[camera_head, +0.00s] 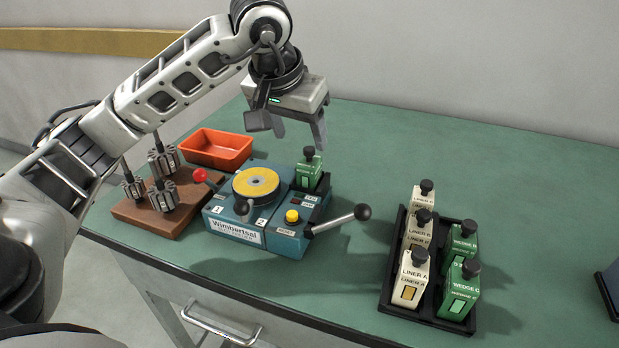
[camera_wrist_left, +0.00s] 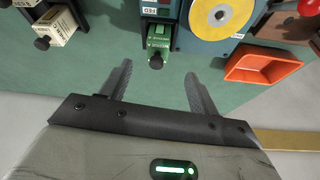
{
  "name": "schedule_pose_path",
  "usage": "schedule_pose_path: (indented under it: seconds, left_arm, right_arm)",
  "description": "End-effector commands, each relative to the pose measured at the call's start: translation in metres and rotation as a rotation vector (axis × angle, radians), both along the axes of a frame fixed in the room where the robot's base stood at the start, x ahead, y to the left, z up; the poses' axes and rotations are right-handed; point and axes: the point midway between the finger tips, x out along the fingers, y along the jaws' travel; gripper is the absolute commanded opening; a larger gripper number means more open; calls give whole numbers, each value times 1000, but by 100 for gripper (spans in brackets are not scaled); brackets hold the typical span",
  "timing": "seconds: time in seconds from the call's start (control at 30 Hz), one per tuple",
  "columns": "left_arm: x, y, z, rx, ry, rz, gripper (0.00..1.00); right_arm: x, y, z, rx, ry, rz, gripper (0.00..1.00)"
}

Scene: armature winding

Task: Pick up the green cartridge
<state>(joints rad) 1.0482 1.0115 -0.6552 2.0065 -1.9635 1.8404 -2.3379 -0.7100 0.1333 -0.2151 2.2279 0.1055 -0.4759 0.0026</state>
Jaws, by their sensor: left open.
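A green cartridge (camera_head: 309,172) with a black knob stands upright in the slot at the back right of the blue winding machine (camera_head: 232,222). It also shows in the left wrist view (camera_wrist_left: 160,40), just beyond and between my fingertips. My left gripper (camera_head: 290,130) is open and empty, above and slightly behind this cartridge, fingers pointing down. In the left wrist view the two fingers (camera_wrist_left: 157,78) are apart with nothing between them. Two more green cartridges (camera_head: 459,290) stand in the black rack (camera_head: 427,316) at the right. My right gripper is not in view.
Several cream liner cartridges (camera_head: 411,278) share the black rack. The machine has a yellow disc (camera_head: 256,183), a red knob and a black-knobbed lever (camera_head: 340,220). An orange tray (camera_head: 216,148) and a wooden stand with armatures (camera_head: 153,212) are at the left. The table between machine and rack is clear.

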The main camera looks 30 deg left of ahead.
Motion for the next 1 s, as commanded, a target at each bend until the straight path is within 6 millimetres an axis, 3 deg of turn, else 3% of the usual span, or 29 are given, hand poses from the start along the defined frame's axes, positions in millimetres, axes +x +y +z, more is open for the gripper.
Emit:
schedule_pose_path:
  seconds: [0.17,0.5,0.77,0.8,0.87,1.0]
  left_arm:
    - [4,0,-11,-1,1,0,61]
    - [21,-2,-53,-2,2,0,61]
    - [23,-2,-56,0,-1,-1,61]
    - [23,-2,-56,-1,-1,0,58]
    - [23,-2,-56,-1,-1,0,42]
    - [23,-2,-56,-1,0,0,3]
  right_arm:
    - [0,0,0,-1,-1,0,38]
    - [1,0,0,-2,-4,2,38]
    - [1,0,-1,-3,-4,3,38]
    - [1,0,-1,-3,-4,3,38]
    - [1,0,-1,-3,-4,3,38]
    - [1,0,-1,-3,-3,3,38]
